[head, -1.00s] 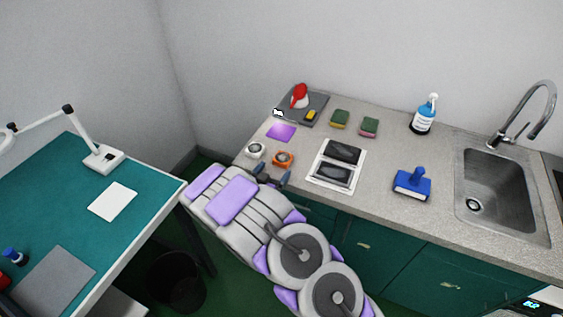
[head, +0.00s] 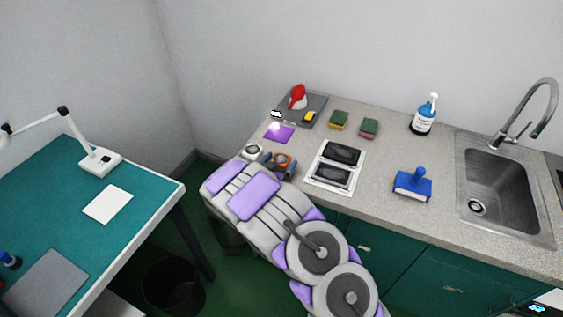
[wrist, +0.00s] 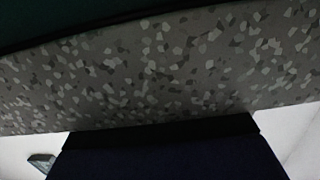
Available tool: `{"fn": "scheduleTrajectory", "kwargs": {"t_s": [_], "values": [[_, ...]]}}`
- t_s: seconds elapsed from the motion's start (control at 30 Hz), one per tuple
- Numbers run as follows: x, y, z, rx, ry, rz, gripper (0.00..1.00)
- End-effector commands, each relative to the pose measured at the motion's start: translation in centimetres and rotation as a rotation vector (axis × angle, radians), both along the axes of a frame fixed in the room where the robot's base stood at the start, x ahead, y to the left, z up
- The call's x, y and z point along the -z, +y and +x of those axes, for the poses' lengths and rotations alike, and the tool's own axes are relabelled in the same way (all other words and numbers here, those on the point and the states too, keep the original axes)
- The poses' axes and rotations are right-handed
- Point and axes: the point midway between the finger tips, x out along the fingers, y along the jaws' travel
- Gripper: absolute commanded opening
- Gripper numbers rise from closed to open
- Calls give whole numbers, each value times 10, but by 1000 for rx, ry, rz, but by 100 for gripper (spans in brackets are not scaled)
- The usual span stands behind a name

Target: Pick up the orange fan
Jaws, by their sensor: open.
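The orange fan (head: 289,160) sits on the grey counter near its front left edge, beside a white fan (head: 251,151). My gripper (head: 276,163) is open, with its dark fingers at the orange fan and partly covering it in the head view. I cannot tell whether the fingers touch it or are still above it.
A purple square (head: 279,134) lies behind the fans. A white-framed panel with two dark plates (head: 334,168) lies to the right. A grey tray (head: 316,104) with a red item, sponges (head: 369,128), a blue brush (head: 412,185), a bottle (head: 423,117) and a sink (head: 492,190) are farther off.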

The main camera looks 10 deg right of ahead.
Motion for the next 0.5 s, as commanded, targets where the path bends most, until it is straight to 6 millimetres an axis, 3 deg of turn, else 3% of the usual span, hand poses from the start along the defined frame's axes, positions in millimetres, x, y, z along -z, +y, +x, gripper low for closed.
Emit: {"fn": "scheduleTrajectory", "kwargs": {"t_s": [0.07, 0.5], "values": [[0, 1, 0, -1, 0, 0, 88], [0, -1, 0, -1, 0, 2, 46]]}}
